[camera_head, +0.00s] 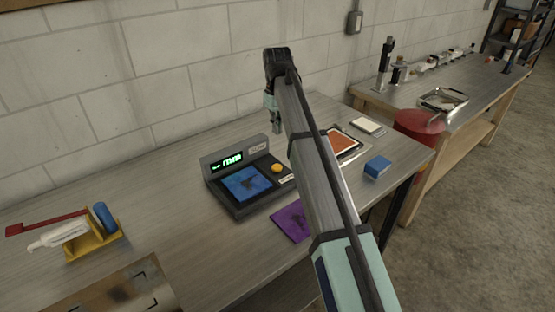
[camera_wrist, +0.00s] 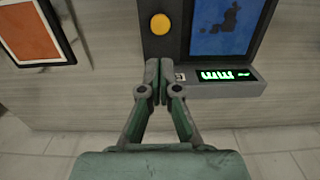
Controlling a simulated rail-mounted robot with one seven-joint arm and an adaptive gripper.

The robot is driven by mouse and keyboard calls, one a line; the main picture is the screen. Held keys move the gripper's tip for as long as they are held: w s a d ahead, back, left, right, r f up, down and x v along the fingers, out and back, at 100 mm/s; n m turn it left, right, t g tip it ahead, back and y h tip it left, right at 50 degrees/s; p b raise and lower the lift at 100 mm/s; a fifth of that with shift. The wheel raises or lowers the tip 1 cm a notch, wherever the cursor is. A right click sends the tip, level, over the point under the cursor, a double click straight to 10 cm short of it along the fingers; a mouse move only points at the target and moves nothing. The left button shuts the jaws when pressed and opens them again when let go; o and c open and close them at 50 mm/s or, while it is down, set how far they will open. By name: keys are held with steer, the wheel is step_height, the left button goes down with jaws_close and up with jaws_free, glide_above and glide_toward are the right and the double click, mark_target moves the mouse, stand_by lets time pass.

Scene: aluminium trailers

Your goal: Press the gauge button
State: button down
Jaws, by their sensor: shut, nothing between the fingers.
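The gauge (camera_head: 240,178) is a dark grey box on the bench with a lit green display (camera_head: 231,160) and a blue plate (camera_head: 247,183) on its top. Its round orange-yellow button (camera_head: 277,168) sits at the right of the plate. In the wrist view the button (camera_wrist: 160,24) lies beyond my fingertips, with the plate (camera_wrist: 225,25) and display (camera_wrist: 225,75) to the right. My gripper (camera_wrist: 157,68) is shut and empty. In the head view my gripper (camera_head: 276,127) is above the bench near the gauge's back right, apart from the button.
A purple square (camera_head: 288,221) lies in front of the gauge. An orange panel in a tray (camera_head: 343,143), a blue block (camera_head: 377,166) and a pale block (camera_head: 367,125) are to the right. A yellow holder (camera_head: 92,244) stands at the left. The wall is close behind.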

mark_target(278, 167)
steer(key=shift+f, duration=0.15)
step_height(278, 167, down, 14)
steer(key=p, duration=0.4)
stand_by(0.3)
steer(key=shift+f, duration=0.75)
steer(key=shift+s+d+f, duration=0.1)
steer(key=shift+s+f, duration=0.05)
steer(key=shift+b, duration=0.3)
step_height(278, 167, up, 15)
